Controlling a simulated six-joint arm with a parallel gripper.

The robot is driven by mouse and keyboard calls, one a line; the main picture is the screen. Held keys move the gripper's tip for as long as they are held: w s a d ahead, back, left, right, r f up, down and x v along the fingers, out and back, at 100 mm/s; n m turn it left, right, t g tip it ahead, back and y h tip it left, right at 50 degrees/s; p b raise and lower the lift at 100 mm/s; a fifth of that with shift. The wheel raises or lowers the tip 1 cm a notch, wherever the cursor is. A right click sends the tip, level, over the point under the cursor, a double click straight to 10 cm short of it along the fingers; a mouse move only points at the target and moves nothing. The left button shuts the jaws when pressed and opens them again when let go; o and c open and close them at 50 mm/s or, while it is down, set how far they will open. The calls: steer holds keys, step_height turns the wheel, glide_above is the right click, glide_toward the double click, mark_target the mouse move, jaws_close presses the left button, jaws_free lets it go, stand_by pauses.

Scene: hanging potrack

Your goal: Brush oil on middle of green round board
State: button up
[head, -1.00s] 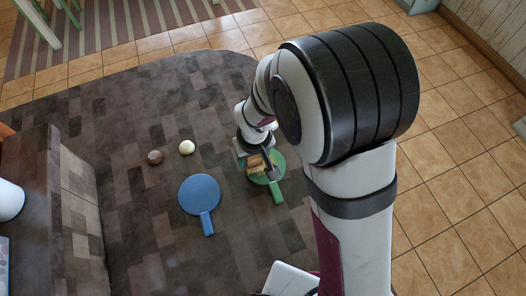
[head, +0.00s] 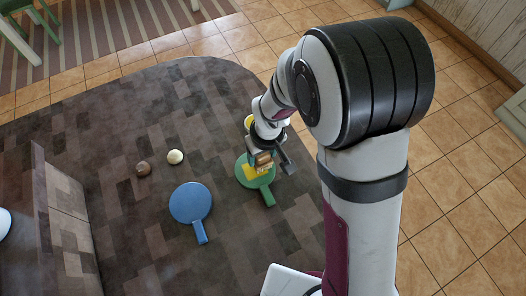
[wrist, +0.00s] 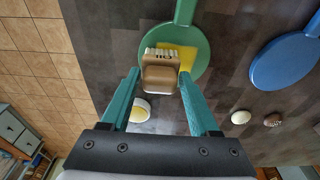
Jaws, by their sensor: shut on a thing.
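My gripper (wrist: 160,76) is shut on a brown brush (wrist: 161,78) with pale bristles, which also shows in the head view (head: 263,159). The brush is over the green round board (wrist: 190,35); I cannot tell whether the bristles touch it. The board lies on the table in the head view (head: 243,178), with its handle toward the viewer. A yellow patch (wrist: 187,62) shows on the board, partly hidden by the brush. A small white bowl with yellow contents (wrist: 140,107) stands beside the board, mostly hidden by my arm in the head view.
A blue round board (head: 190,202) with a handle lies left of the green board. A brown ball (head: 143,168) and a cream ball (head: 175,157) lie behind it. The table's rounded edge is just beyond the bowl.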

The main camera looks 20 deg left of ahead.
steer(key=shift+s+a, duration=1.85)
steer(key=shift+a, duration=0.15)
steer(key=shift+w+d+r, duration=0.1)
steer(key=shift+w+d, duration=2.25)
steer(key=shift+d, duration=0.2)
steer(key=shift+r, duration=4)
